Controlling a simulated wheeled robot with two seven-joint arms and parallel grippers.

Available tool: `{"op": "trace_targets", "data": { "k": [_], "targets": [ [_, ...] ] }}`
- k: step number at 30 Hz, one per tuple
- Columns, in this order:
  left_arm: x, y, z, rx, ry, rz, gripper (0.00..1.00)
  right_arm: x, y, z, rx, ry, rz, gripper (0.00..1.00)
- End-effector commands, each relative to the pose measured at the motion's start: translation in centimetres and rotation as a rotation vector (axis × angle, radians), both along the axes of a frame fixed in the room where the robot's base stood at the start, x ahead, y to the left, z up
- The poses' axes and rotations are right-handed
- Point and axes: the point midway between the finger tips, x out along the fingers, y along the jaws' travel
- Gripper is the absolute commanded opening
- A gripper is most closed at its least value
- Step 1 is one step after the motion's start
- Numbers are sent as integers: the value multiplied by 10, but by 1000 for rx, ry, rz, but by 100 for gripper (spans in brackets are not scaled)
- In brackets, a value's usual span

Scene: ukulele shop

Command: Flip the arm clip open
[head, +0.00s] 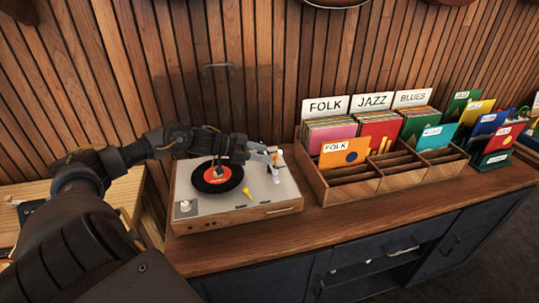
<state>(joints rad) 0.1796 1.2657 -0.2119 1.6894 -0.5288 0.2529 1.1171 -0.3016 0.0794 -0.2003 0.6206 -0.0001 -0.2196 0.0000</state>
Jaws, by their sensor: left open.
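A record player (240,205) with a light top and wooden sides stands on the counter. A black record with a red label (217,178) lies on its platter. My left arm reaches in from the left over the back of the player. My left gripper (272,154) is open at the player's back right corner, by the pale tonearm parts (276,175). An orange bit shows beside the fingers. The arm clip is too small and too covered by the gripper to make out, so I cannot tell whether they touch. My right gripper is out of view.
A wooden record bin (345,190) with FOLK, JAZZ and BLUES signs stands right of the player. More colourful sleeves (490,135) stand farther right. A slatted wood wall rises behind. The counter's front strip (300,228) is clear.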

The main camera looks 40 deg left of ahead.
Motion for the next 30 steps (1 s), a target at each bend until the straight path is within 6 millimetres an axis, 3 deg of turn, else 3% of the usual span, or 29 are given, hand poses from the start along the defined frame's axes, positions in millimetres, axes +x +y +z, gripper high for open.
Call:
{"op": "trace_targets", "data": {
  "k": [9,20,30],
  "targets": [
    [22,-16,-10,-1,-1,-1,45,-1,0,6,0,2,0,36],
    [25,-18,-12,1,1,-2,45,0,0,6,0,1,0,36],
    [25,-18,-12,1,1,-1,2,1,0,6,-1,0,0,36]
  ]
}}
